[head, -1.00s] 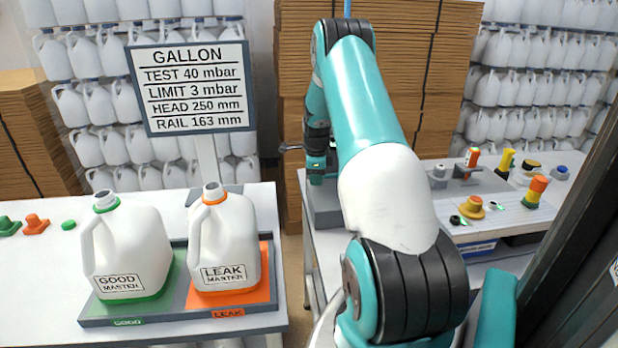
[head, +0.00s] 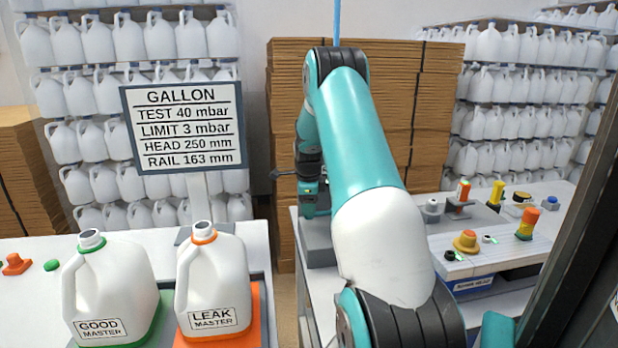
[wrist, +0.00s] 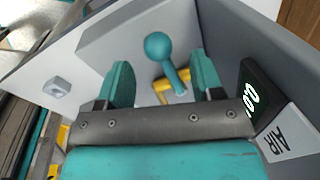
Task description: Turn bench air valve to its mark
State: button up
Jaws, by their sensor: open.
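The air valve shows in the wrist view as a teal lever (wrist: 168,66) with a ball knob, above a yellow part (wrist: 171,88) on a grey panel. The lever stands tilted, its knob toward the upper left. My gripper (wrist: 158,62) is open, one teal finger on each side of the lever, with visible gaps; contact cannot be seen. A dark display (wrist: 257,97) and an AIR label (wrist: 286,139) are at the right. In the head view my gripper (head: 310,200) is small beside the grey bench unit (head: 318,245), and the valve is hidden.
The good master jug (head: 105,285) and leak master jug (head: 212,280) stand at the left, below a GALLON sign (head: 184,130). Coloured fittings, including an orange and yellow one (head: 527,224), stand on the right bench. Stacked cardboard (head: 420,110) is behind my arm.

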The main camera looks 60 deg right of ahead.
jog(key=b+v, duration=0.2)
jog(key=v, duration=1.1)
jog(key=shift+r, duration=0.25)
jog(key=shift+w+a, duration=0.1)
jog(key=w+a+n+y, duration=0.1)
jog(key=a+n, duration=0.4)
jog(key=a, duration=0.5)
jog(key=a+r+n+y, duration=0.1)
jog(key=a+n, duration=0.5)
jog(key=a, duration=0.4)
jog(key=w+a+r+n+t, duration=0.1)
jog(key=a+n, duration=0.5)
jog(key=a, duration=0.4)
jog(key=shift+w+r+y, duration=0.1)
jog(key=shift+w+y, duration=0.2)
jog(key=shift+y, duration=0.1)
jog(key=s+a+f+n+g+y, duration=0.2)
jog(key=s+a+n+y, duration=0.1)
jog(key=s+a+n, duration=1.7)
jog(key=s+a, duration=0.1)
jog(key=a, duration=0.2)
